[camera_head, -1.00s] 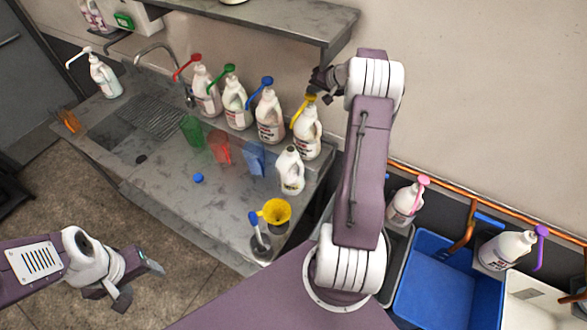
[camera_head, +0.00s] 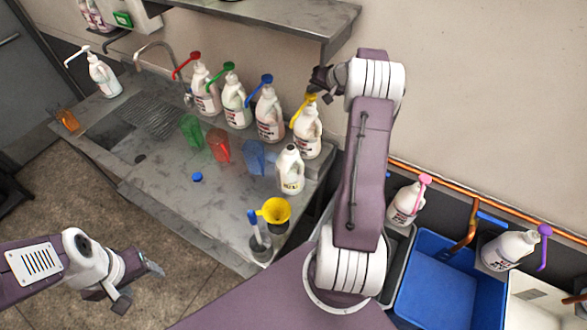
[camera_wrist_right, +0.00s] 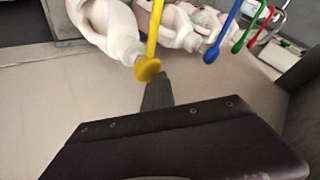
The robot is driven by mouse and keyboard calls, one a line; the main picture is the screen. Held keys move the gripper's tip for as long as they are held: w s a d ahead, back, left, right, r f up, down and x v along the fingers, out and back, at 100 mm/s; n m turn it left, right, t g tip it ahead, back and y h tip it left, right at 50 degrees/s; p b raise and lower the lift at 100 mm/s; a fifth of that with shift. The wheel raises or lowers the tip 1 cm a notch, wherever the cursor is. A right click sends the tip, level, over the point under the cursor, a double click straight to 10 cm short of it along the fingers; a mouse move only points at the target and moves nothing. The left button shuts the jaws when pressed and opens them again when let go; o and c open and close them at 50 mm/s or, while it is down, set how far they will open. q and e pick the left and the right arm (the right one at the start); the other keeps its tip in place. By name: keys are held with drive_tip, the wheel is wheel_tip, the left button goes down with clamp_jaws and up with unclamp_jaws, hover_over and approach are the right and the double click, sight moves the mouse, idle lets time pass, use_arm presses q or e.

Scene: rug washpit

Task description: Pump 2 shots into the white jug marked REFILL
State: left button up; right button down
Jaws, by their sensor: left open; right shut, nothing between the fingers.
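A white jug (camera_head: 290,172) with an open dark mouth and no pump stands near the counter's right end; its label is too small to read. Behind it stands a white bottle (camera_head: 306,137) with a yellow pump (camera_head: 303,109). My right gripper (camera_head: 318,88) is shut and empty, just above the yellow pump head. In the right wrist view the yellow pump head (camera_wrist_right: 148,68) sits right at the fingertips; I cannot tell if they touch.
Bottles with red (camera_head: 205,92), green (camera_head: 236,102) and blue (camera_head: 269,115) pumps stand in the back row. Coloured cups, a blue cap (camera_head: 197,177) and a yellow funnel (camera_head: 276,212) are on the counter. A shelf (camera_head: 280,22) overhangs the back. A blue bin (camera_head: 440,285) is at right.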

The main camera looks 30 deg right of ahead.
drive_tip(key=shift+f+b, duration=0.45)
idle(0.5)
drive_tip(key=shift+r, duration=0.15)
drive_tip(key=shift+r+p, duration=0.3)
drive_tip(key=shift+r, duration=0.3)
wheel_tip(320, 180, up, 6)
drive_tip(key=p, duration=0.3)
drive_tip(key=shift+w+f, duration=0.1)
drive_tip(key=shift+f, duration=0.15)
drive_tip(key=shift+r, duration=0.35)
drive_tip(key=shift+f, duration=0.1)
idle(1.6)
